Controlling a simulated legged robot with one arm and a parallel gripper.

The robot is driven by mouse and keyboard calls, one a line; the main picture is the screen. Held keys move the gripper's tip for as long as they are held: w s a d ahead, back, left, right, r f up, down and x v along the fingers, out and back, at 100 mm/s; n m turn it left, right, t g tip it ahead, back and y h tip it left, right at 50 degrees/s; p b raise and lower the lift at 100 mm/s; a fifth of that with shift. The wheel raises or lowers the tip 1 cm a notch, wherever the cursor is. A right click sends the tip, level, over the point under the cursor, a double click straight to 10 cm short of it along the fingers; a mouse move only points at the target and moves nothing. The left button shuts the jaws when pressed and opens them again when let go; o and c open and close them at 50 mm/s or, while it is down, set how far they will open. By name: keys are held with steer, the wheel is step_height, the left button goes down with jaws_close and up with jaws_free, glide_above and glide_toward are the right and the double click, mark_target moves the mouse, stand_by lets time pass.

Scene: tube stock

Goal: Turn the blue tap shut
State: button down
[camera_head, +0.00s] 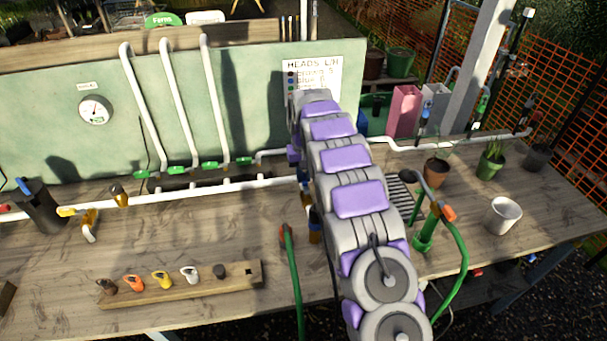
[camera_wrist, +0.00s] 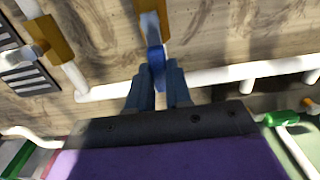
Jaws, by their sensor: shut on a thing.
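The blue tap (camera_wrist: 155,56) shows in the wrist view as a blue handle on a brass body (camera_wrist: 151,22), beside a white pipe (camera_wrist: 215,80). My gripper (camera_wrist: 156,76) has its two dark blue-grey fingers on either side of the blue handle and is shut on it. The handle lies roughly in line with the brass body in this view, though the fingers hide part of it. In the head view my purple and grey arm covers the gripper and most of this spot.
Another brass fitting (camera_wrist: 50,38) stands beside the blue tap in the wrist view. In the head view, a wooden rack (camera_head: 240,275) of coloured tap heads lies at the front. A green hose (camera_head: 294,270), white cup (camera_head: 503,215) and potted plants (camera_head: 437,172) occupy the bench.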

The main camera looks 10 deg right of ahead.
steer(key=shift+p, duration=0.35)
steer(key=s+d+m+p, duration=0.5)
steer(key=m+p, duration=0.6)
steer(key=m, duration=0.7)
stand_by(0.4)
stand_by(0.5)
steer(key=c, duration=1)
jaws_free()
steer(key=shift+c, duration=0.2)
steer(key=shift+r, duration=0.1)
